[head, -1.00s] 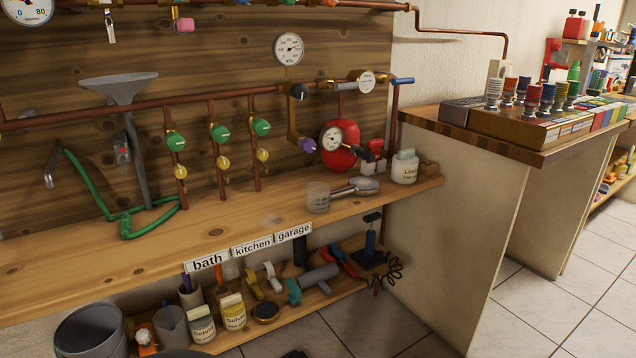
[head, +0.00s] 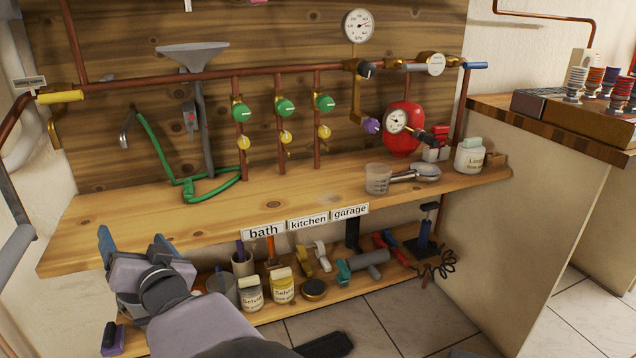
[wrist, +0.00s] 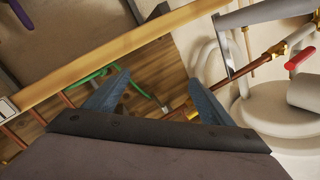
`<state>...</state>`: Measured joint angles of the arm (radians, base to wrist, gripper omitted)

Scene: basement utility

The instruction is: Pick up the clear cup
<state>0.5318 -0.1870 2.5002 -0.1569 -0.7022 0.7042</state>
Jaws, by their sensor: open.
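A clear cup (head: 377,179) with measuring marks stands upright on the upper wooden bench, right of the middle in the head view, touching or close to the handle end of a grey metal tool. My gripper (head: 132,243) is at the lower left of the head view, in front of the bench's left part, far from this cup. Its two blue fingers are apart with nothing between them, and they also show apart in the wrist view (wrist: 158,92). The cup is not visible in the wrist view.
The bench top (head: 120,215) is mostly bare left of the cup. A white jar (head: 468,158) and red tank (head: 403,125) stand to its right and behind. Copper pipes with green valves (head: 284,108) run above. Several jars and tools crowd the lower shelf.

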